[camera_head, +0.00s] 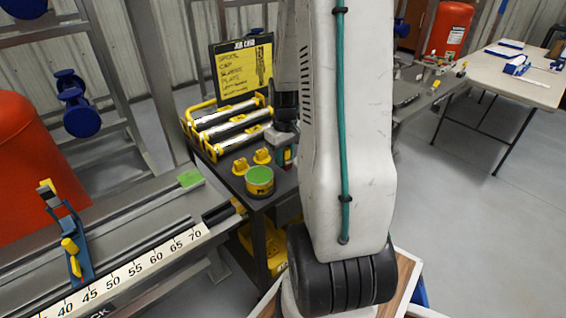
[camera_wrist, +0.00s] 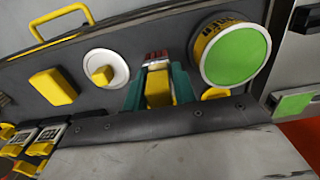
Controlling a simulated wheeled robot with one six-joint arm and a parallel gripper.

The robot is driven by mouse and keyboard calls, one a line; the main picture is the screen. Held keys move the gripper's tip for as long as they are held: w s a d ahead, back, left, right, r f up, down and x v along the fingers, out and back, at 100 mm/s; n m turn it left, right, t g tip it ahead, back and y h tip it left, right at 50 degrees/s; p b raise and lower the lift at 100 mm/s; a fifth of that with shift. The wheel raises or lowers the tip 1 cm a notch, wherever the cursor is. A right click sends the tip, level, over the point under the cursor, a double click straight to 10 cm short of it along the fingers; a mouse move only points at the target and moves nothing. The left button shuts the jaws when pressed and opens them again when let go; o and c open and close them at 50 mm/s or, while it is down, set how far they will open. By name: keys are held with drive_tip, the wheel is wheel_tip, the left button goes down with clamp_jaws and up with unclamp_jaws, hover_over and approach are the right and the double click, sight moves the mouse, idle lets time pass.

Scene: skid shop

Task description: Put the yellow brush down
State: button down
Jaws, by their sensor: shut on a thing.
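The yellow brush (camera_wrist: 158,88), with dark red bristles at its far end, is between the teal fingers of my gripper (camera_wrist: 159,84) in the wrist view. My gripper is shut on it. The brush is over or on the dark top of the cart (camera_wrist: 110,125); I cannot tell if it touches.
A yellow tin with a green top (camera_wrist: 235,57) stands close right of the brush. A white disc with a yellow knob (camera_wrist: 105,70) and a yellow block (camera_wrist: 53,87) are to the left. A job card board (camera_head: 243,72) stands behind. A ruled rail (camera_head: 130,275) is at left.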

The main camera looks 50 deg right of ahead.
drive_tip(key=shift+w+d+f, duration=0.1)
drive_tip(key=shift+f, duration=0.8)
drive_tip(key=shift+w+d+f, duration=0.1)
drive_tip(key=shift+f, duration=0.8)
drive_tip(key=shift+f, duration=0.1)
drive_tip(key=c, duration=1.1)
unclamp_jaws()
drive_tip(key=shift+c, duration=0.2)
